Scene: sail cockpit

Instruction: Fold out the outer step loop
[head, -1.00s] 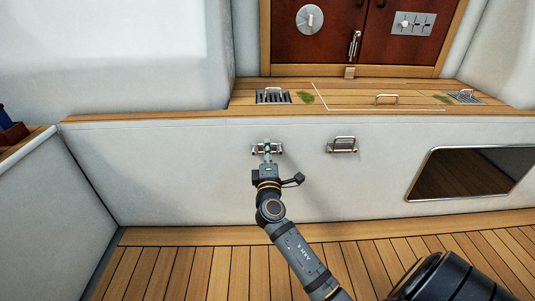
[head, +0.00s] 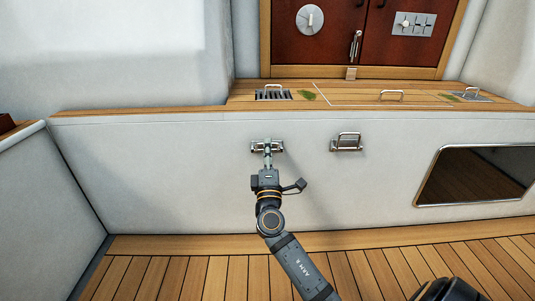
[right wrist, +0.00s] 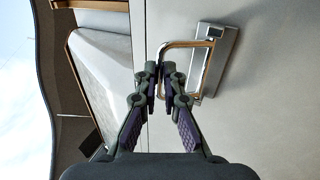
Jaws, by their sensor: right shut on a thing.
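Two steel step loops are mounted on the white upright wall in the head view. The left step loop (head: 279,146) is at my right gripper (head: 267,146), which is shut on its bar. In the right wrist view, the fingertips (right wrist: 156,72) close on the outer bar of the same loop (right wrist: 188,44), which stands out from its steel plate (right wrist: 221,61). How far it is folded out is hard to tell. The other step loop (head: 347,142) is to the right, apart from the gripper. My left gripper is not in view.
A teak ledge (head: 200,108) with drain grates and small handles runs above the wall. A dark framed opening (head: 478,175) is at right. The teak floor (head: 180,275) below is clear at left. Red-brown doors (head: 335,40) stand behind.

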